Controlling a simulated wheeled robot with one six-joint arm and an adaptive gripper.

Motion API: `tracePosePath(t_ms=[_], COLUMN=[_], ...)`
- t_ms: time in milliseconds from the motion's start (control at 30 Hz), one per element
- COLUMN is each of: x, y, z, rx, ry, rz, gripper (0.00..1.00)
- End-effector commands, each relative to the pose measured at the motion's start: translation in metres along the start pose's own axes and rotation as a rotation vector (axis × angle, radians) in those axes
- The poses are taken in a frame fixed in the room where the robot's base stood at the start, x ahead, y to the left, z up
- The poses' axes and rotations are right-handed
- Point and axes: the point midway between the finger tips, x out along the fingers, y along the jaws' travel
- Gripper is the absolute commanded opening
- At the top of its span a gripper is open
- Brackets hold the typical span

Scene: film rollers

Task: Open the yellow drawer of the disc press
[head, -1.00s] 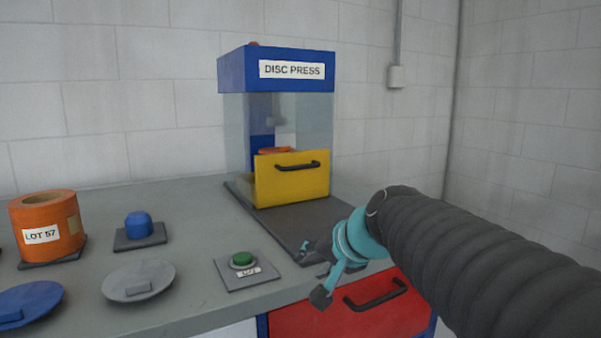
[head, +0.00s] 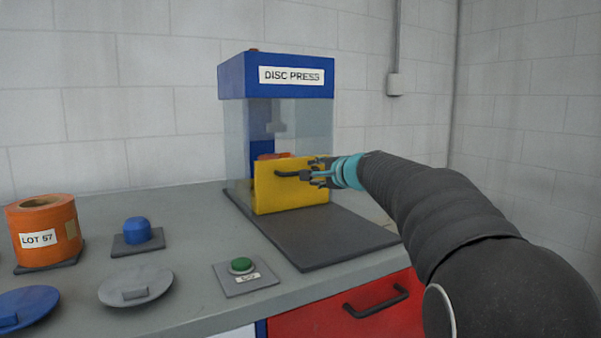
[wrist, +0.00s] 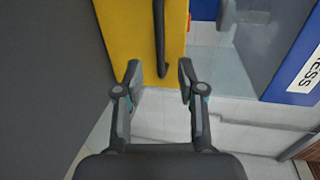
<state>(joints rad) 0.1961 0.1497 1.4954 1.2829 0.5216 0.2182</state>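The disc press (head: 277,75) stands at the back of the bench, with a blue top and clear walls. Its yellow drawer (head: 270,198) has a black bar handle (head: 287,174) and looks shut. My gripper (head: 312,174) is in front of the right part of the drawer front, near the handle's right end. In the wrist view my gripper (wrist: 160,80) has its two fingers apart with nothing between the pads. There the black handle (wrist: 160,40) runs up the picture, just beyond and between the fingertips, against the yellow front (wrist: 125,30).
A dark mat (head: 310,235) lies clear before the press. A green button (head: 241,265) sits on a plate to its left. A blue knob (head: 137,230), an orange roll (head: 45,232) and round lids lie further left. A red drawer (head: 345,310) is below the bench top.

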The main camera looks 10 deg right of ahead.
Motion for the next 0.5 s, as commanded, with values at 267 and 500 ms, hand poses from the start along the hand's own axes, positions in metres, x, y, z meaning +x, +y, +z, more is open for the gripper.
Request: tracePosePath(t_ms=[267,500], x=[0.052,0.079], y=[-0.001,-0.001], z=[0.001,0.001], rx=[0.0,-0.001], ry=[-0.003,-0.002], rz=[0.002,0.001], gripper=[0.39,0.39])
